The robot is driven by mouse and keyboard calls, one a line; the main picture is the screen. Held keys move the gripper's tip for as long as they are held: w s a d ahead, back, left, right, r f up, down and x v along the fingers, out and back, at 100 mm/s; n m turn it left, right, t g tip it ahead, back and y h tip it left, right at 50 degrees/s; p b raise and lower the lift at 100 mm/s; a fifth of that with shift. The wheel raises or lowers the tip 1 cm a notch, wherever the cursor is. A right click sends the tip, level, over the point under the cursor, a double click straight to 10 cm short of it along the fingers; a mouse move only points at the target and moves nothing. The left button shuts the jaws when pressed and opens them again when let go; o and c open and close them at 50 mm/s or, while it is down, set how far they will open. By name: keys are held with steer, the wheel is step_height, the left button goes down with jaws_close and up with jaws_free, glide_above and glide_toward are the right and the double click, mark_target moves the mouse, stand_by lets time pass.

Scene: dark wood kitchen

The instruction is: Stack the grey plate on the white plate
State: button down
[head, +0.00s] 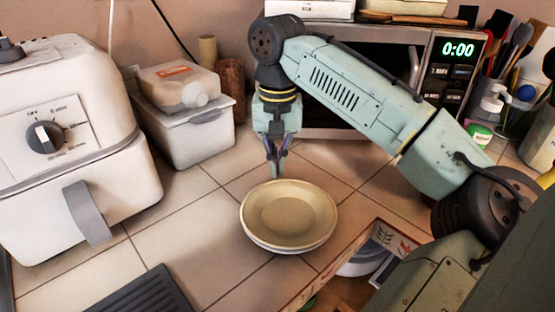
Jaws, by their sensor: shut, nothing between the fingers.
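The grey plate (290,212), which looks beige-tan here, sits on top of the white plate (292,248) on the tiled counter. Only a thin strip of the white plate's rim shows along the near side; the rest is hidden under the upper plate. The stack looks level. My gripper (277,170) points down at the far edge of the plates, a little left of their middle. Its fingers are together and hold nothing. I cannot tell whether the fingertips touch the rim or are just apart from it.
A white air fryer (75,130) stands at left, with a white container (185,130) behind it. A microwave (365,75) is at the back. A utensil holder (505,75) stands at right. Below right, an open drawer (375,245) shows. Tiles left of the plates are clear.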

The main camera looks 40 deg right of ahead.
steer(key=shift+w+d+r+p, duration=0.2)
steer(key=shift+w+p, duration=0.1)
steer(key=shift+p, duration=0.1)
steer(key=w+d, duration=0.1)
steer(key=w+d+p, duration=0.1)
steer(key=w, duration=0.1)
steer(key=shift+d+r, duration=0.2)
steer(key=shift+r, duration=0.1)
step_height(320, 180, up, 9)
steer(key=shift+s, duration=0.25)
steer(key=shift+a, duration=0.1)
